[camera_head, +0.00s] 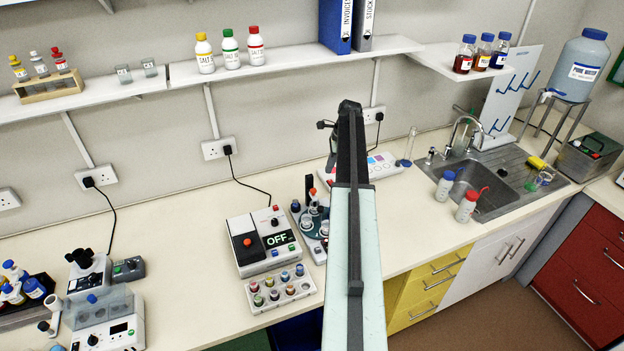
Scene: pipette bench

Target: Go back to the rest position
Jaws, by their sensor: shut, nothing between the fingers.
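My gripper (328,125) is partly visible at the far end of my raised arm, in the middle of the head view. It is small and dark against the grey wall, and its fingers look shut with nothing in them. My arm runs up from the bottom edge and stands in front of the bench (190,240), hiding part of the bench top behind it.
Left of my arm stand a white device (262,241) reading OFF and a vial rack (279,288). A white panel (372,170) lies behind my arm. A sink (482,183) is at right. Shelves (300,60) hold bottles. Bare bench lies left of the device.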

